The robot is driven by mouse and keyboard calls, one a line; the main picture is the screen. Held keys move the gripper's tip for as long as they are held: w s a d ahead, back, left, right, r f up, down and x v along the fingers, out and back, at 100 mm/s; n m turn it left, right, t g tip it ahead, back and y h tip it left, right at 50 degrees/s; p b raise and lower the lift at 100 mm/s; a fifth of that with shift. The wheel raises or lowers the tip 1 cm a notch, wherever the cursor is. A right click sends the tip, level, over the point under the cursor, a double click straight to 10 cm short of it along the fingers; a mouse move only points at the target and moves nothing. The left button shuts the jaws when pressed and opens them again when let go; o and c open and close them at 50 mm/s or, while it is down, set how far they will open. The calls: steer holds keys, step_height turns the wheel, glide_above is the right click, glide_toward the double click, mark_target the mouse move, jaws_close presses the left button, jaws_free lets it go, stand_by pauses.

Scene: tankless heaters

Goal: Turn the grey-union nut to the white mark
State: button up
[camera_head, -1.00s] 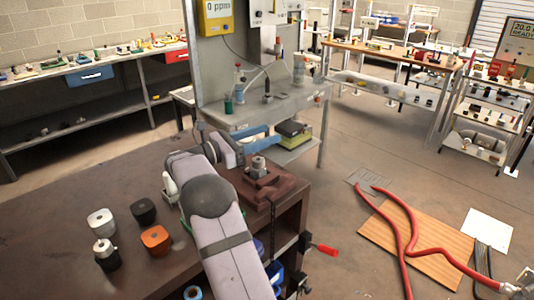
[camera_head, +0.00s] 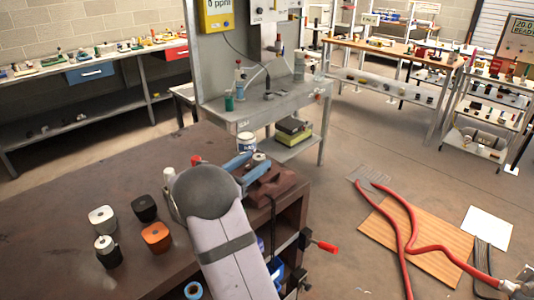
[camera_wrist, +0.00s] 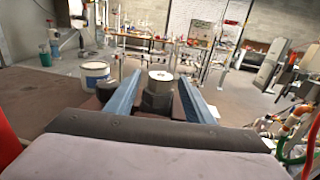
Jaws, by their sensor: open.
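The grey union (camera_head: 259,156) stands upright on a brown block (camera_head: 280,184) at the bench's right end. In the wrist view its pale round top (camera_wrist: 160,75) sits above a dark grey nut (camera_wrist: 156,101). My gripper (camera_head: 250,165) is open, with its blue fingers at the union. In the wrist view the fingers of my gripper (camera_wrist: 160,82) lie either side of the nut, with a gap visible on the right; contact on the left is unclear. I cannot make out the white mark. My arm hides part of the block in the head view.
Several capped cylinders and blocks, including an orange one (camera_head: 156,237), stand left of my arm on the brown bench (camera_head: 70,215). A red-handled clamp (camera_head: 322,246) is at the bench's right edge.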

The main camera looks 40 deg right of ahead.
mark_target(263, 156)
steer(key=shift+w+d+p, duration=0.2)
steer(key=shift+d+p, duration=0.2)
steer(key=shift+d, duration=1.25)
steer(key=shift+w+d+p, duration=0.2)
steer(key=shift+d+p, duration=0.2)
steer(key=shift+d, duration=1.25)
steer(key=shift+c, duration=0.2)
steer(key=c, duration=1)
